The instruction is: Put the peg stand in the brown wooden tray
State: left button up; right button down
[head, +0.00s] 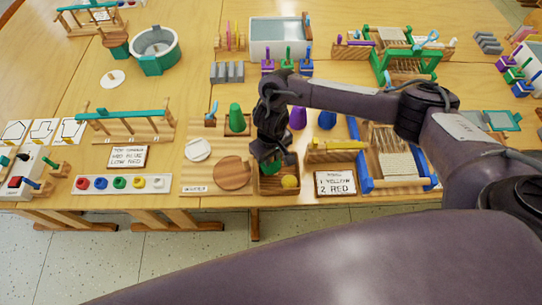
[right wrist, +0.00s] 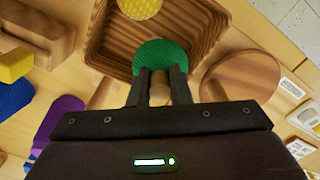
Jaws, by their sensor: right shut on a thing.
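The brown wooden tray (head: 266,189) stands near the table's front edge, a square box with stepped inner walls; it also shows in the right wrist view (right wrist: 103,42). A yellow ball (head: 290,181) sits in it. My right gripper (head: 271,153) is over the tray's back part, shut on the wooden peg of the peg stand. The peg stand's green round base (right wrist: 162,55) points away from the fingers, over the tray's opening. I cannot tell whether the base touches the tray floor. My left gripper is not in view.
A round wooden disc (head: 232,172) lies left of the tray. A card (head: 335,184) and a yellow-topped wooden block (head: 338,145) are to its right. Green (head: 236,118), purple (head: 298,118) and blue (head: 327,120) cones stand behind. The table's front edge is close.

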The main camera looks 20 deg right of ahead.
jog(key=c, duration=1.3)
grip_release()
jog(key=shift+o, duration=0.2)
notch_tip(320, 180, up, 8)
jog(key=shift+f+p, duration=0.1)
jog(key=shift+p, duration=0.65)
jog(key=shift+s+f, duration=0.1)
